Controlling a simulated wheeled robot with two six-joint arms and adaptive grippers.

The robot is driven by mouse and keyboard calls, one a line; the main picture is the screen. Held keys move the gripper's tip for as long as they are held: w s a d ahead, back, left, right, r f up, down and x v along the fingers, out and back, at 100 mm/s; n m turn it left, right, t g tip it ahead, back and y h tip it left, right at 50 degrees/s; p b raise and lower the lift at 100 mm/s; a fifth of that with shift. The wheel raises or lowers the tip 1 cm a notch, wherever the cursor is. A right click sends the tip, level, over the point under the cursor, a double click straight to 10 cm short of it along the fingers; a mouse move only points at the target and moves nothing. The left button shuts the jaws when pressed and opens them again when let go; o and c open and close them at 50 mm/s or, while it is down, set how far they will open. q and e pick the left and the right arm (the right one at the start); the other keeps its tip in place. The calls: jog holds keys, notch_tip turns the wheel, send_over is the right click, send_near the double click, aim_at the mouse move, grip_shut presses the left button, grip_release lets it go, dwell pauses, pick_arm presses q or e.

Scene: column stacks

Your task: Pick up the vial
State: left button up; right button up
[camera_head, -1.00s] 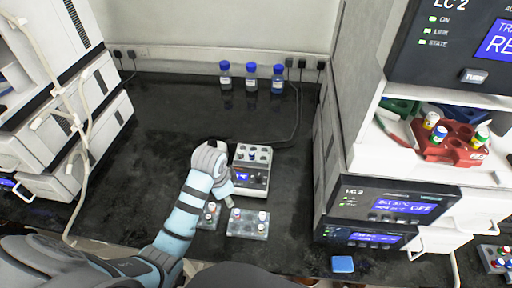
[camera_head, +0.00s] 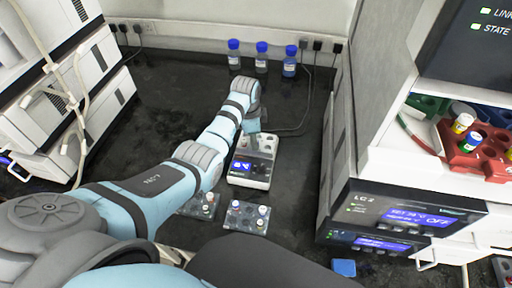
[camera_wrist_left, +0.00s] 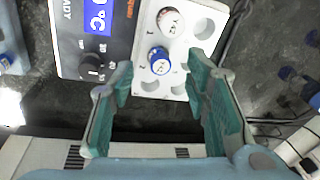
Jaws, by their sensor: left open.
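A small heater block (camera_head: 247,172) with a blue display stands mid-bench in the head view. Its white top, with round holes, also shows in the wrist view (camera_wrist_left: 203,52). A blue-capped vial (camera_wrist_left: 160,62) sits upright in one hole; a vial with a white, dark-red-edged cap (camera_wrist_left: 171,20) sits in a hole farther up. My left gripper (camera_head: 252,128) is over the back of the block. In the wrist view its green fingers (camera_wrist_left: 160,82) are spread, empty, with the blue cap between and just beyond the tips. My right gripper is not in view.
Two small vial racks, one on the left (camera_head: 199,207) and one on the right (camera_head: 246,217), lie in front of the block. Blue-capped bottles (camera_head: 262,57) stand at the back wall. Instrument stacks flank the bench; the right one holds a red rack (camera_head: 462,158). Bench left of my arm is clear.

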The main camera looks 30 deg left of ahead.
pick_arm(q)
jog(key=f, duration=0.3)
jog(key=shift+w+d+b, duration=0.1)
jog(key=shift+w+b, duration=0.25)
jog(key=shift+b, duration=0.05)
jog(key=shift+s+r, duration=0.15)
jog(key=c, duration=1)
jog(key=shift+o, duration=0.2)
